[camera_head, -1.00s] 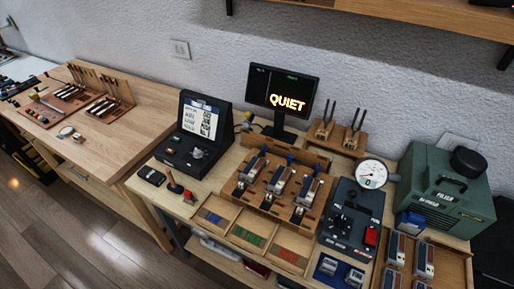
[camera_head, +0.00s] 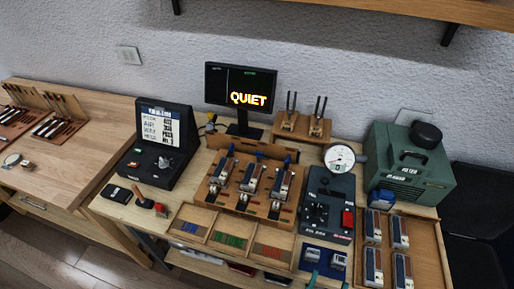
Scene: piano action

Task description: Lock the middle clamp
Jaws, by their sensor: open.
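The middle clamp (camera_head: 251,178) is one of three metal clamps in a row on a wooden fixture (camera_head: 236,203) at the centre of the bench. It stands between the left clamp (camera_head: 222,171) and the right clamp (camera_head: 281,186), and blue-tipped parts show behind them. It is too small to tell the lever's exact position. My gripper (camera_head: 329,283) shows only as two teal fingertips at the bottom edge, apart and empty. It is well in front of and to the right of the middle clamp, touching none of the clamps.
A divided wooden tray (camera_head: 210,243) lies in front of the fixture. A dark control box (camera_head: 325,205) and dial gauge (camera_head: 339,157) stand right of it. A monitor (camera_head: 240,88) reading QUIET stands behind. A green machine (camera_head: 408,165) and a tray of blocks (camera_head: 430,262) are at right.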

